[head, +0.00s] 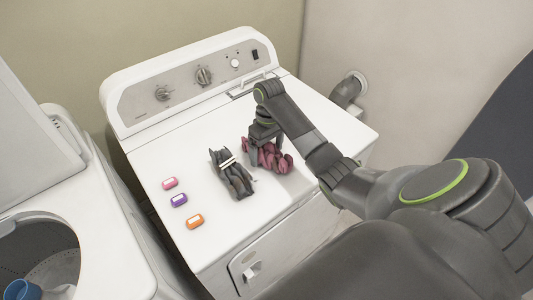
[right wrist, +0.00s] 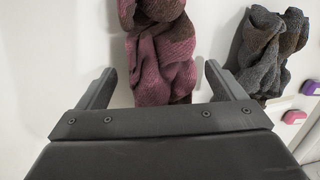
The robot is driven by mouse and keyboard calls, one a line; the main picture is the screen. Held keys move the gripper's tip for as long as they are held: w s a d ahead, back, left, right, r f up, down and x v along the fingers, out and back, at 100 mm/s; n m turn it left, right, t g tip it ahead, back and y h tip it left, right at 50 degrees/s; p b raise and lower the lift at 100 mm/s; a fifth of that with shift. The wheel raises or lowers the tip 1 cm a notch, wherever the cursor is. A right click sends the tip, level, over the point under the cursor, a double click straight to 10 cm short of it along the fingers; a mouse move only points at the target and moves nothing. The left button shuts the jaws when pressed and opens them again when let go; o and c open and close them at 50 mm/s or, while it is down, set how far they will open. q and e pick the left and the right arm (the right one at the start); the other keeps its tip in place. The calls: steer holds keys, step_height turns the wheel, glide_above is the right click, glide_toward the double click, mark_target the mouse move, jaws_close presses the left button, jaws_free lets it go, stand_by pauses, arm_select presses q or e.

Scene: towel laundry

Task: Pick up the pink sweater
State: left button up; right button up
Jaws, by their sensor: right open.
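The pink sweater (head: 272,159) is a crumpled, dark pink garment lying on the white top of the dryer, right of a grey garment. In the right wrist view the pink sweater (right wrist: 163,62) runs from the top edge down between my fingers. My right gripper (head: 259,146) is over the sweater's left part and hides some of it. In the right wrist view the right gripper (right wrist: 158,82) is open, with one finger on each side of the cloth; I cannot tell whether they touch it. My left gripper is not in view.
A dark grey garment (head: 231,176) lies just left of the sweater. Pink (head: 169,183), purple (head: 178,200) and orange (head: 194,221) small boxes sit on the dryer (head: 245,225) further left. Its control panel (head: 190,80) rises behind. An open washer (head: 98,240) stands at left.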

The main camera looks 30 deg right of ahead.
steer(key=shift+f+p, duration=0.25)
steer(key=shift+p, duration=0.05)
stand_by(0.4)
steer(key=shift+c, duration=0.3)
steer(key=c, duration=1.2)
